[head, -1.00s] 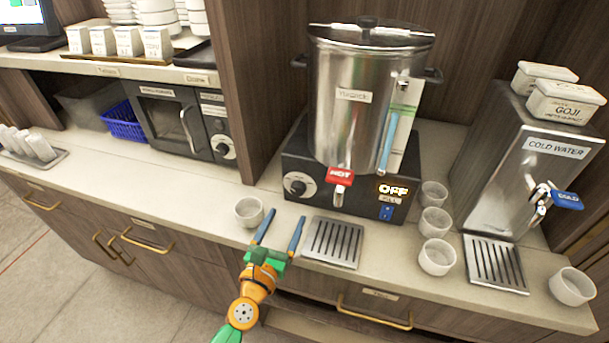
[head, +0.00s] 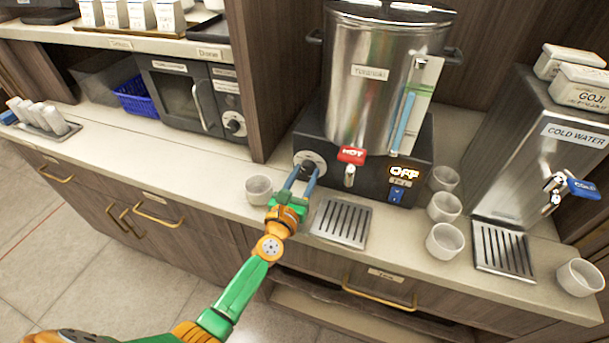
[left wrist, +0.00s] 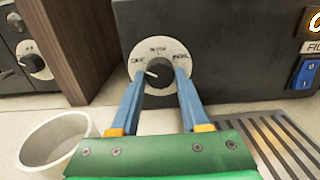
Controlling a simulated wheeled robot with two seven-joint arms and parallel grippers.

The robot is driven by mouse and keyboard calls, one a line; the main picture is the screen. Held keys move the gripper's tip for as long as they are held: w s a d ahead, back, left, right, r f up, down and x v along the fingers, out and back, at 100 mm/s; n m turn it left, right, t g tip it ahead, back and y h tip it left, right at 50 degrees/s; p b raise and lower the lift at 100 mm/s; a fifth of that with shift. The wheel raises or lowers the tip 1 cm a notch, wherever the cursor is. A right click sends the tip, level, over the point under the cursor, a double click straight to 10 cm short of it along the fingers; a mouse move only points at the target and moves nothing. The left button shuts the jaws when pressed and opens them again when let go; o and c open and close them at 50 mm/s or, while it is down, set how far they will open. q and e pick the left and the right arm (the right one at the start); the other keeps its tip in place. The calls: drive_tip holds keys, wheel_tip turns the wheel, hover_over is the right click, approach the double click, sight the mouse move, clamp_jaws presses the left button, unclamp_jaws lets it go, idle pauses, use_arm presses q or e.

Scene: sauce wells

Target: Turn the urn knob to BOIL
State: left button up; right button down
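The urn (head: 384,90) is a tall steel cylinder on a black base with a red HOT tap, and its display reads OFF. Its knob (left wrist: 158,73) is black on a round white dial (left wrist: 160,48) marked OFF at left, a blurred word at top and apparently BOIL at right. The knob's white pointer aims left toward OFF. My left gripper (head: 303,181) is in front of the dial in the head view. In the left wrist view its blue fingers (left wrist: 159,88) are apart, one at each side of the knob's lower part; I cannot tell whether they touch it. My right gripper is not in view.
A white cup (head: 259,189) stands left of my gripper. A drip tray (head: 341,222) lies to its right, with several cups (head: 445,241) beyond. A wooden partition (left wrist: 83,45) stands left of the urn base. The cold water dispenser (head: 530,160) is far right.

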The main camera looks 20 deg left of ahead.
use_arm(q)
clamp_jaws()
drive_tip(key=m, duration=0.5)
drive_tip(key=shift+m, duration=0.4)
drive_tip(key=m, duration=0.5)
drive_tip(key=m+p, duration=0.1)
drive_tip(key=m, duration=0.5)
drive_tip(key=shift+r+m, duration=0.15)
drive_tip(key=shift+m, duration=0.25)
drive_tip(key=m+p, duration=0.1)
drive_tip(key=m, duration=0.5)
drive_tip(key=shift+r, duration=0.1)
drive_tip(key=shift+a+m, duration=0.1)
drive_tip(key=shift+m, duration=0.2)
